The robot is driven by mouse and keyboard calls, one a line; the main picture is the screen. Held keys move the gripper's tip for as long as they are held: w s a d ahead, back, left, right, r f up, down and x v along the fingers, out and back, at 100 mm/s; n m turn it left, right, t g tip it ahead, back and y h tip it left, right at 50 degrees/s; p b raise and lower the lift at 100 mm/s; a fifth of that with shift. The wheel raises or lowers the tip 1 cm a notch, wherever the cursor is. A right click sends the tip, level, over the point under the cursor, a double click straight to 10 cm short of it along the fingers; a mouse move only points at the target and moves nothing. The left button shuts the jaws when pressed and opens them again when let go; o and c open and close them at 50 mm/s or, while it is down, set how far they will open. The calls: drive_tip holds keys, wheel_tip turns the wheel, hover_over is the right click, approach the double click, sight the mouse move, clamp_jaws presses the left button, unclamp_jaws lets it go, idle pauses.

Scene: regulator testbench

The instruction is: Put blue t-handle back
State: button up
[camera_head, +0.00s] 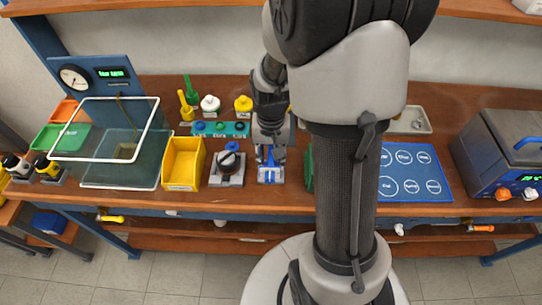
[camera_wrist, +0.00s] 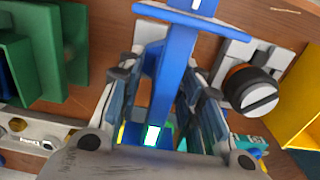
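The blue t-handle (camera_wrist: 177,62) stands out between the fingers of my gripper (camera_wrist: 162,85) in the wrist view, with its crossbar toward the top of the picture. In the head view the t-handle (camera_head: 270,172) is below my gripper (camera_head: 270,154), over a small pale and blue fixture at the front of the bench. The fingers lie on either side of the stem and close to it. I cannot tell whether they press on it. The lower end of the handle is partly hidden by my gripper.
A grey fixture with a black knob (camera_wrist: 252,91) stands close beside the handle, with a yellow bin (camera_head: 183,164) beyond it. A green block (camera_wrist: 45,60) is on the other side. A teal rack (camera_head: 220,129) is behind. A blue mat (camera_head: 412,172) with white circles lies right.

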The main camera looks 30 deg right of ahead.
wheel_tip(320, 180, up, 13)
drive_tip(key=p, duration=0.4)
drive_tip(key=shift+r+p, duration=0.1)
drive_tip(key=shift+p, duration=0.3)
drive_tip(key=s+a+r+n+t, duration=0.4)
drive_tip(key=s+a+r+n, duration=0.2)
drive_tip(key=s+a+r, duration=0.5)
drive_tip(key=s+r, duration=0.1)
drive_tip(key=s, duration=0.2)
drive_tip(key=shift+n+t, duration=0.3)
drive_tip(key=shift+n, duration=0.1)
